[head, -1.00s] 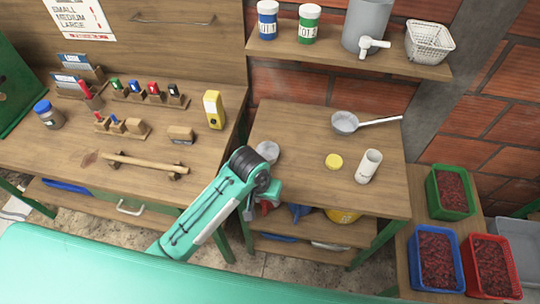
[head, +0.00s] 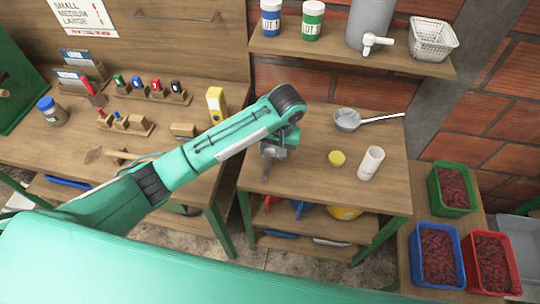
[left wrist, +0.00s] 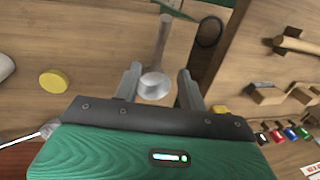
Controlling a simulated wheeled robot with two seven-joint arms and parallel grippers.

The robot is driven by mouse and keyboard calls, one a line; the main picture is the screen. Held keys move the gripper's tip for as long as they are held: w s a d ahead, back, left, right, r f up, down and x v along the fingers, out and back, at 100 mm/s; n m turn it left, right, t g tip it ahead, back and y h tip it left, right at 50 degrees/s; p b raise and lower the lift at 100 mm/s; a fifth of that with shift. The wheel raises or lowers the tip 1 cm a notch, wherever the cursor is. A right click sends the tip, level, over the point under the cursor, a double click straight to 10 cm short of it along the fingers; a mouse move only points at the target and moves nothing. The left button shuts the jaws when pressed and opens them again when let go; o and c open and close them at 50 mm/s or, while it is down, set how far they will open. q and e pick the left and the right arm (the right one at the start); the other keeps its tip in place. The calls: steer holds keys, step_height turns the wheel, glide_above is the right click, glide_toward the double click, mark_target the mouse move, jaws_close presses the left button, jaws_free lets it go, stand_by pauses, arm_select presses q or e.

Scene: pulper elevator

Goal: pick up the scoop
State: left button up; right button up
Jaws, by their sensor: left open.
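In the left wrist view the scoop (left wrist: 154,86) is a small grey metal cup with a long, flat handle running away toward the top of the picture. It lies over the wooden table between the two fingers of my left gripper (left wrist: 159,69). The fingers are open, one on each side of the cup; I cannot tell whether they touch it. In the head view my left gripper (head: 270,163) hangs over the left part of the small table (head: 330,190), and my arm hides the scoop there. My right gripper is not in view.
On the small table stand a grey pan (head: 346,119) with a long handle, a yellow lid (head: 337,158) and a white cylinder (head: 371,163). A shelf (head: 350,55) hangs above. The workbench at left holds small stamps and a yellow device (head: 215,103). Crates of red berries stand at right.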

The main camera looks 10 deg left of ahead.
mark_target(267, 169)
arm_select(q)
steer(key=f, duration=0.3)
steer(key=a+f+p, duration=0.1)
steer(key=f, duration=0.2)
steer(key=shift+s+a, duration=0.1)
steer(key=shift+a, duration=0.05)
steer(key=shift+f, duration=0.5)
steer(key=f, duration=0.1)
steer(key=f+p, duration=0.1)
steer(key=f, duration=0.1)
steer(key=f+p, duration=0.1)
steer(key=shift+s+a+f, duration=0.15)
steer(key=shift+s+a, duration=0.2)
steer(key=shift+s, duration=0.05)
steer(key=shift+f, duration=0.4)
steer(key=shift+c, duration=0.4)
steer(key=c, duration=0.8)
jaws_close()
